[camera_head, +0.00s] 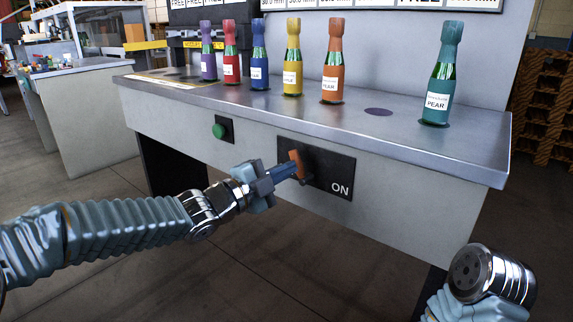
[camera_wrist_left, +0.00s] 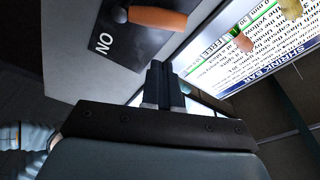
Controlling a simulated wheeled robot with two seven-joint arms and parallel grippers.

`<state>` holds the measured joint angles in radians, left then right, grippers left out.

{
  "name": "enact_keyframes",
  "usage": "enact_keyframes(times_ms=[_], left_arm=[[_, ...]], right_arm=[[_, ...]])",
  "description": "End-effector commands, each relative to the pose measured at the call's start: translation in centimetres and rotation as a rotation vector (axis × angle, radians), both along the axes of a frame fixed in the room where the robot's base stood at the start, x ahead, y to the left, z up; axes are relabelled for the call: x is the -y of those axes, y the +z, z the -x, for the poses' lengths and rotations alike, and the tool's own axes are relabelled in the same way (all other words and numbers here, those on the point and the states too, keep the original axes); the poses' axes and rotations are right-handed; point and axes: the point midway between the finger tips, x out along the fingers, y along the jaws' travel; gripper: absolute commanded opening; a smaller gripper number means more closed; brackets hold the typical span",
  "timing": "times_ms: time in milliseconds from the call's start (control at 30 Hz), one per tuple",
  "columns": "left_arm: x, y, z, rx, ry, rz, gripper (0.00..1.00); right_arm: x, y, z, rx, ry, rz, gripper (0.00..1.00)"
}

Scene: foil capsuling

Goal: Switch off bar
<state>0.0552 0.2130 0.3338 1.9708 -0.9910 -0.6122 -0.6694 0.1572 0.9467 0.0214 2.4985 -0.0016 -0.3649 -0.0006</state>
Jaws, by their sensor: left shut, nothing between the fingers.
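The switch has an orange handle (camera_head: 297,159) on a black panel (camera_head: 335,170) marked ON, on the front of the grey bench. In the left wrist view the handle (camera_wrist_left: 158,18) lies beyond the fingertips, over the black panel (camera_wrist_left: 128,38). My left gripper (camera_head: 291,170) is shut and empty, its tips at the handle's lower left in the head view. In the left wrist view a gap shows between the shut fingers (camera_wrist_left: 158,72) and the handle. Contact cannot be told from the head view. My right gripper is out of view; only part of my right arm shows at lower right.
A green button (camera_head: 219,131) sits left of the switch panel. Several foil-topped bottles, including a teal one (camera_head: 438,85), stand on the bench top (camera_head: 400,125). A purple disc (camera_head: 378,112) lies between the orange and teal bottles. The floor before the bench is clear.

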Motion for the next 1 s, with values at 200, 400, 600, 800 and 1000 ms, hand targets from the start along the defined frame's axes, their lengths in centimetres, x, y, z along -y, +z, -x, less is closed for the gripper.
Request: enact_keyframes(times_ms=[200,400,600,800,1000], left_arm=[[0.3,-0.6,-3.0,-0.001,0.0,0.001,0.0],[0.3,-0.9,-3.9,-0.001,0.001,0.0,0.0],[0.3,-1.0,-3.9,-0.001,0.001,0.0,0.0],[0.1,-1.7,-4.8,-0.045,0.002,0.059,0.0],[-0.5,-1.7,-5.4,-0.117,0.003,0.162,0.0]], right_arm=[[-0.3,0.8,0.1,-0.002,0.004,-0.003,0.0],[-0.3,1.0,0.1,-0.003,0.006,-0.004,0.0],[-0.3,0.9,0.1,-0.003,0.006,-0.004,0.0],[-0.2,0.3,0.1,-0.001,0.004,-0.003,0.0],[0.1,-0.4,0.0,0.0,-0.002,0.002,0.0]])
